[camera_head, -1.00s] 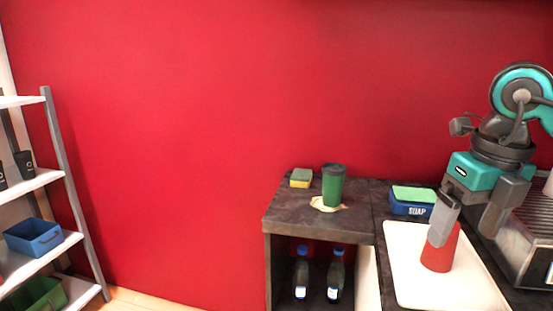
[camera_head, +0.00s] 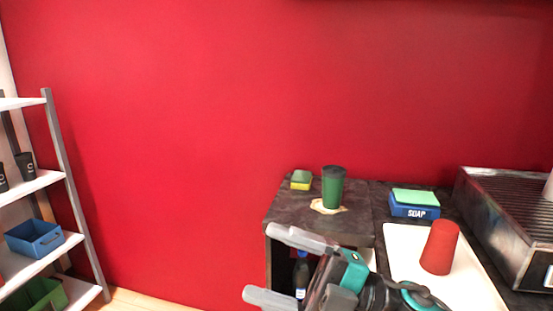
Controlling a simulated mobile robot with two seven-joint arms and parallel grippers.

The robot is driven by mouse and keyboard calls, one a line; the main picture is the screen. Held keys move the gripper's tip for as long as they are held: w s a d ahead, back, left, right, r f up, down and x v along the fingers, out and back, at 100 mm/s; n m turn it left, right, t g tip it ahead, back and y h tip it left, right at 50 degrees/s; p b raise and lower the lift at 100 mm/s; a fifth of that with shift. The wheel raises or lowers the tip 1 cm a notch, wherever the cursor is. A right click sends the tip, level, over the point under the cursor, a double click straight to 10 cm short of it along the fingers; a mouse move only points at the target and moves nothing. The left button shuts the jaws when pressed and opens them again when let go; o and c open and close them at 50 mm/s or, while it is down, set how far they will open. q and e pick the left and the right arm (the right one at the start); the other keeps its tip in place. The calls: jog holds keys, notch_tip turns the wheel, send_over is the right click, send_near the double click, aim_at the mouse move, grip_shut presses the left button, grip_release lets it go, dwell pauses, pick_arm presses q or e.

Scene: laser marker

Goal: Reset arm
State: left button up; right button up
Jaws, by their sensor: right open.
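My right gripper (camera_head: 266,265) is open and empty at the lower middle of the head view. Its two grey fingers point left, in front of the small dark cabinet. The teal and dark wrist behind it comes in from the bottom right and hides part of the cabinet's open shelf. A red cup (camera_head: 440,247) stands upside down on a white tray (camera_head: 404,237), clear of the gripper. My left gripper is not in view.
A green cup with a dark lid (camera_head: 333,188) and a sponge (camera_head: 301,180) stand on the cabinet top (camera_head: 285,208). A blue soap box (camera_head: 414,204) and a coffee machine (camera_head: 520,225) are at the right. A bottle (camera_head: 301,275) shows below. A white shelf rack (camera_head: 60,245) stands left.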

jog(key=w+d+f+m+t+h, duration=0.2)
jog(key=d+f+m+t+h, duration=0.35)
jog(key=f+m+t, duration=0.4)
jog(key=w+d+f+m+t+h, duration=0.2)
jog(key=d+f+m+t+h, duration=0.4)
jog(key=m, duration=0.7)
jog(key=s+d+f+m+g+h, duration=0.3)
jog(key=s+f, duration=0.3)
jog(key=f, duration=0.3)
jog(key=s+d+f+m+g+h, duration=0.3)
jog(key=s+f, duration=0.4)
jog(key=f, duration=0.3)
jog(key=shift+f+g+h+p, duration=0.15)
jog(key=shift+g+h+p, duration=0.25)
jog(key=shift+h, duration=0.65)
jog(key=shift+d, duration=0.1)
